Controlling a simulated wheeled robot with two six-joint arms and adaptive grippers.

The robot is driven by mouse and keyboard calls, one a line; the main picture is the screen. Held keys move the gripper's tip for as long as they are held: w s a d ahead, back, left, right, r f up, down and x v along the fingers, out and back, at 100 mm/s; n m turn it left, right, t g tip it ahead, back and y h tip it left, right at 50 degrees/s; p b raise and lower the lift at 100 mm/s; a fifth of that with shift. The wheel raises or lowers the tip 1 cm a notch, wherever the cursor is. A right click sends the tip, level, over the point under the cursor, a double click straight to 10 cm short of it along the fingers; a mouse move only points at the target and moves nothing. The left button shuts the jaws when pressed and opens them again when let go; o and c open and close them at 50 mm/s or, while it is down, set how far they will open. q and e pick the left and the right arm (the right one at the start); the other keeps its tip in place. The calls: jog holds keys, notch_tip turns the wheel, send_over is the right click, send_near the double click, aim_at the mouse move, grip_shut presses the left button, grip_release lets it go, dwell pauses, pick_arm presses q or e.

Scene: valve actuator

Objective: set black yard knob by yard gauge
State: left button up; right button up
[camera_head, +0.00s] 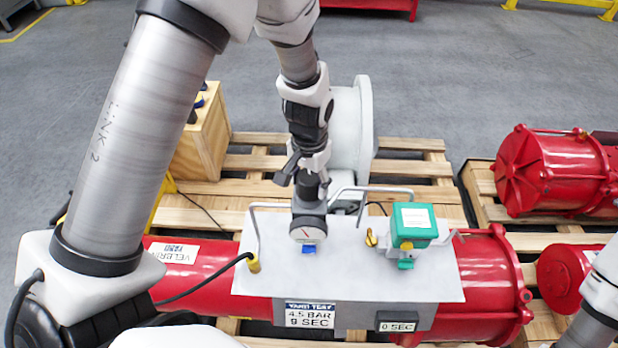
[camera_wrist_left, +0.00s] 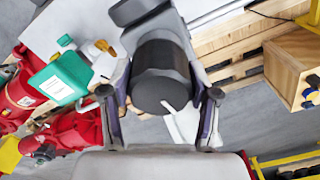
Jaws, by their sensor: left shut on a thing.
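The black yard knob (camera_head: 308,186) stands on top of the yard gauge and its regulator, above the grey panel (camera_head: 350,280). The round yard gauge (camera_head: 307,230) has a white dial with a needle, too small to read exactly. My left gripper (camera_head: 306,172) comes down from above and is shut on the knob. In the left wrist view the knob (camera_wrist_left: 160,78) is a dark cylinder with a pale mark on its end face, between the two fingers. A label (camera_head: 310,314) on the panel front reads "YARD TEST 4.5 BAR 9 SEC". My right gripper is out of view.
A green box with brass fittings (camera_head: 413,222) stands right of the gauge. Bent metal handles (camera_head: 370,190) rise nearby. A small display (camera_head: 397,326) reads "0 SEC". Red actuators (camera_head: 548,170) lie on pallets. A wooden box (camera_head: 205,130) stands behind left.

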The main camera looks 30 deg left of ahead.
aim_at(310, 175)
pick_arm(q)
jog(key=shift+m, duration=0.5)
jog(key=shift+f, duration=0.1)
jog(key=o, duration=1.2)
jog(key=shift+c, duration=0.2)
jog(key=shift+w, duration=0.15)
notch_tip(310, 175, up, 12)
jog(key=shift+r, duration=0.1)
